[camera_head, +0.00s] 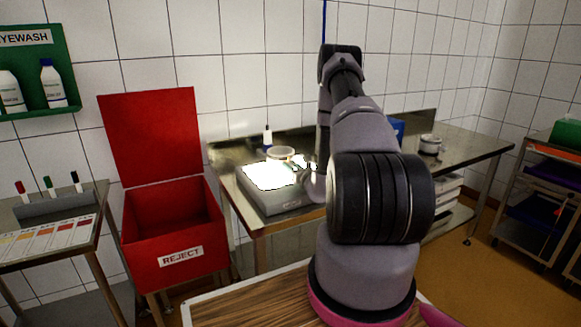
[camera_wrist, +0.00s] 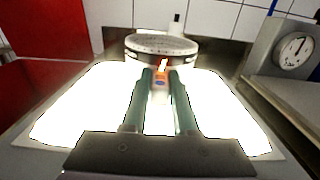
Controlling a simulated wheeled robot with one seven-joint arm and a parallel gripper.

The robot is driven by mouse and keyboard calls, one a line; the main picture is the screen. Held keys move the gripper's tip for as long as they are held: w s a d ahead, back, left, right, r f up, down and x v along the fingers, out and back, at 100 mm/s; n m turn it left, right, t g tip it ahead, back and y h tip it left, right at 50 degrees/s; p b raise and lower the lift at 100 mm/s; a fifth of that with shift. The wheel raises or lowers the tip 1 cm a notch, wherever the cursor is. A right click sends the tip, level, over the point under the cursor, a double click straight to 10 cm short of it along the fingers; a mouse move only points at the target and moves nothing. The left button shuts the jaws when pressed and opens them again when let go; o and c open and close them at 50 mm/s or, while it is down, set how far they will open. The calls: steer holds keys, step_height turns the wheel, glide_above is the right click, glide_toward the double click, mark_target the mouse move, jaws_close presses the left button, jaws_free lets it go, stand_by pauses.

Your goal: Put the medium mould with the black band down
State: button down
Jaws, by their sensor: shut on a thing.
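A round, pale, perforated mould (camera_wrist: 160,44) is at the tips of my gripper (camera_wrist: 161,74) in the wrist view. It also shows as a pale ring in the head view (camera_head: 281,152). My gripper's green fingers are shut on its near side, where a small orange-and-white patch shows between them. The mould is over or just beyond the far edge of the glowing light panel (camera_wrist: 85,105). I cannot tell whether its base touches anything. A darker strip runs around its side, but glare keeps me from telling whether it is a black band.
The light box (camera_head: 270,200) stands on a steel bench. A white bottle (camera_head: 267,138) is behind the mould. A dial scale (camera_wrist: 294,50) is at the right. Another round mould (camera_head: 430,144) sits further right. A red reject bin (camera_head: 175,235) stands left.

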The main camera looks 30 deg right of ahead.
steer(key=shift+f, duration=0.15)
steer(key=c, duration=0.7)
jaws_free()
